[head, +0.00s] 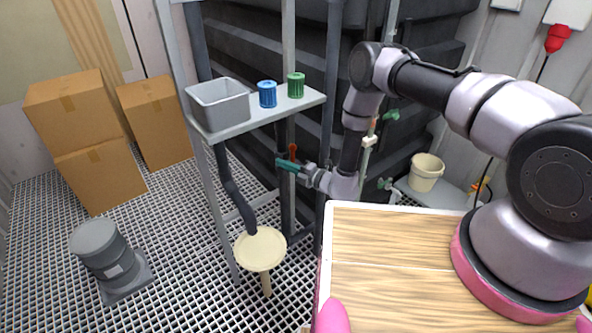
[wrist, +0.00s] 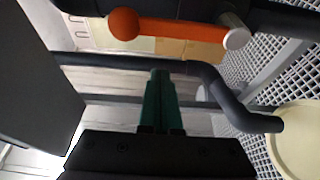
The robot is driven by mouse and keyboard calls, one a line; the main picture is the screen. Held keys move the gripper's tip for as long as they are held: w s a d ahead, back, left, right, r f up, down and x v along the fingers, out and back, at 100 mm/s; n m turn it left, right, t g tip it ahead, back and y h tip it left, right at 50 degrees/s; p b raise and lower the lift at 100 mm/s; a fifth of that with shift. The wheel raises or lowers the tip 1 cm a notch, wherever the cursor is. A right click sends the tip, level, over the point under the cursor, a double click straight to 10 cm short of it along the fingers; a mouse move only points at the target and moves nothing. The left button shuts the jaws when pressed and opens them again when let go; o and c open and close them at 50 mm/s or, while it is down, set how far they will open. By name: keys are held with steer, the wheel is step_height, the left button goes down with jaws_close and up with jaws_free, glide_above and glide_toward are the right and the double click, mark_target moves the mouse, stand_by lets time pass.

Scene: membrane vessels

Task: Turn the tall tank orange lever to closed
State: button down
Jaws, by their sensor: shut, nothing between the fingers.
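The orange lever (head: 293,150) stands roughly upright on dark pipework beneath the small shelf, in front of the dark tank (head: 425,38). In the wrist view the lever (wrist: 180,30) lies across the top of the picture. Its round orange knob is at the left end and a silver pivot (wrist: 236,36) at the right. My gripper (head: 286,164) has teal fingers and is beside the lever in the head view. In the wrist view my gripper (wrist: 160,75) is shut and empty, its tips pointing towards the lever with a visible gap in the picture. Whether they touch is unclear.
The shelf (head: 262,118) above carries a grey bin (head: 219,103), a blue canister (head: 267,94) and a green canister (head: 296,85). A dark pipe (head: 232,190) ends over a cream round basin (head: 260,249). Frame posts stand close around my gripper. Cardboard boxes (head: 75,125) are far left.

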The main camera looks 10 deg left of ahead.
mark_target(294, 160)
steer(key=shift+w+d, duration=1.35)
steer(key=shift+d, duration=0.25)
